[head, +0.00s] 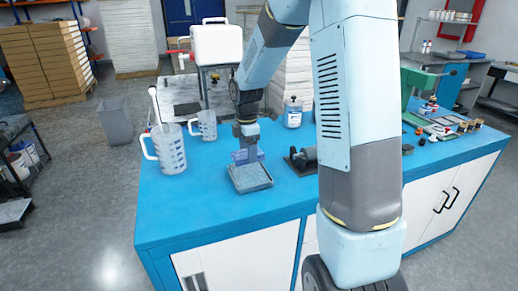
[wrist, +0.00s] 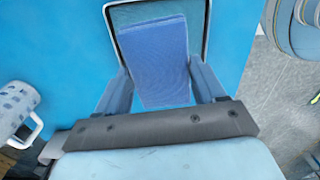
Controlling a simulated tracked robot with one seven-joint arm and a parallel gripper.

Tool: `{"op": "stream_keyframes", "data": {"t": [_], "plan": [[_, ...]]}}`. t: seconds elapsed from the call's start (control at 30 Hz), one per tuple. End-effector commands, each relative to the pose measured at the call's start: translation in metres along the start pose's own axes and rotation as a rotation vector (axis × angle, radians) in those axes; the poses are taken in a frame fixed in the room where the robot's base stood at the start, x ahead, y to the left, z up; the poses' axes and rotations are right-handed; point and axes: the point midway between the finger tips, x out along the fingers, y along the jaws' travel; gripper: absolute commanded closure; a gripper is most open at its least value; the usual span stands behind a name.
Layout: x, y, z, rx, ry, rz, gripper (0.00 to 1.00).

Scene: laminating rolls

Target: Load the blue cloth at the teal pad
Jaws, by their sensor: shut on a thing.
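The blue cloth (wrist: 155,50) is a flat, folded-looking piece held between the two fingers of my gripper (wrist: 160,75). In the head view the cloth (head: 243,156) shows under my gripper (head: 247,148), which points down. The teal pad (wrist: 150,11) lies just behind the cloth in the wrist view, inside a dark rim. In the head view the pad (head: 249,178) shows as a shallow, grey-rimmed tray on the blue bench. The cloth overlaps the pad in the wrist view. I cannot tell whether they touch.
Two measuring jugs (head: 169,149) (head: 206,125) stand left of the pad on the blue bench (head: 200,210). A bottle (head: 292,113) stands behind. A dark roller device (head: 303,158) sits to the right, partly hidden by my arm. The bench left and front of the pad is clear.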

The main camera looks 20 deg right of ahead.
Motion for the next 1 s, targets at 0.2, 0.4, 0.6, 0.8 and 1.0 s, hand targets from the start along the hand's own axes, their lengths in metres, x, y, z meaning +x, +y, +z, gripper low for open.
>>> {"op": "stream_keyframes", "data": {"t": [0.2,0.4,0.6,0.8,1.0], "plan": [[0.014,0.0,0.009,0.015,0.0,-0.001,0.55],[0.033,-0.001,0.013,0.022,0.0,-0.003,0.55],[0.049,-0.001,0.015,0.026,0.0,-0.002,0.55],[0.057,-0.001,0.016,0.026,-0.001,0.001,0.55],[0.058,-0.001,0.015,0.026,0.0,0.0,0.55]]}}
